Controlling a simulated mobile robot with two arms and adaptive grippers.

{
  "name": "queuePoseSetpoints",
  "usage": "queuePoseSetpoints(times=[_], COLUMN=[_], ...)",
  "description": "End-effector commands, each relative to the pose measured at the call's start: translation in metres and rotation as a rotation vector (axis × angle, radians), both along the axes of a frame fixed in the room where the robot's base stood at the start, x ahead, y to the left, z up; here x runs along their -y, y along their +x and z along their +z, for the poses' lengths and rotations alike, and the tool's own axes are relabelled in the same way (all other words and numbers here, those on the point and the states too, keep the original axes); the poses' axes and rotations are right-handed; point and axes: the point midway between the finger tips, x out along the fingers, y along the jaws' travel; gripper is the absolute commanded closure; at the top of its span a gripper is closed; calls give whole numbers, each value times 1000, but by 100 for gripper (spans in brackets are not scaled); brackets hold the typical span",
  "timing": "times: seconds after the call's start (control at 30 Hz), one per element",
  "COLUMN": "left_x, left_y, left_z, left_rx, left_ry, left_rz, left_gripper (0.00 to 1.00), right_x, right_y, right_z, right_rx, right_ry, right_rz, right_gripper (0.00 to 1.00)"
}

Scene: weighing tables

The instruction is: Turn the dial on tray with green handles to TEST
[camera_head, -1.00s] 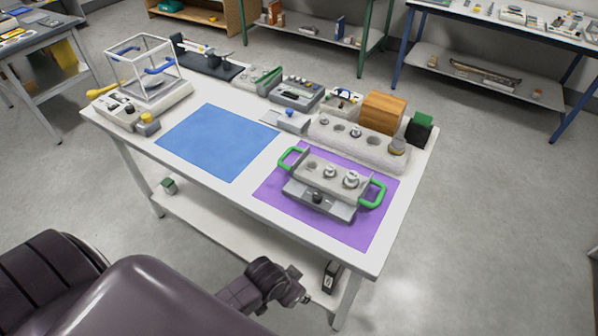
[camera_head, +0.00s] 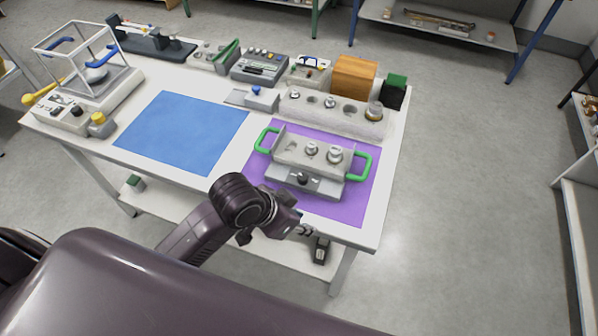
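The tray with green handles (camera_head: 310,150) sits on the purple mat (camera_head: 345,207) at the right end of the white table. It holds metal weights, and a green loop handle stands at each end. A dark dial (camera_head: 302,178) is on its grey front panel; its setting is too small to read. My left gripper (camera_head: 303,231) is in front of the table's near edge, below and apart from the dial. Its fingers are small and partly hidden, so I cannot tell whether they are open. My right gripper is not in view.
A blue mat (camera_head: 182,132) lies left of the purple one, bare. Behind are a weight block (camera_head: 330,112), a wooden box (camera_head: 354,77) and a green-and-black block (camera_head: 395,91). A glass-framed balance (camera_head: 75,113) stands at the left end.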

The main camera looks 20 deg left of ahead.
Motion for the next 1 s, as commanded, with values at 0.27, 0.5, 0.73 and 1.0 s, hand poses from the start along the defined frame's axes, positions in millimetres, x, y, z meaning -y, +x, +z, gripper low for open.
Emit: queuePoseSetpoints(times=[0.27, 0.5, 0.73, 1.0], left_x=[8, -20, -57, -59], left_y=[35, 75, 97, 103], left_z=[22, 53, 78, 69], left_rx=[28, 0, -41, -57], left_ry=[14, 77, 108, 107], left_rz=[-149, -261, -255, -250], left_gripper=[72, 72, 72, 72], right_x=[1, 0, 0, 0], right_y=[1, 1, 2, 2], right_z=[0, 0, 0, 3], right_rx=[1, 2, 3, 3], right_ry=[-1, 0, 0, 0], right_rz=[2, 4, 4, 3], right_gripper=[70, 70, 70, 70])
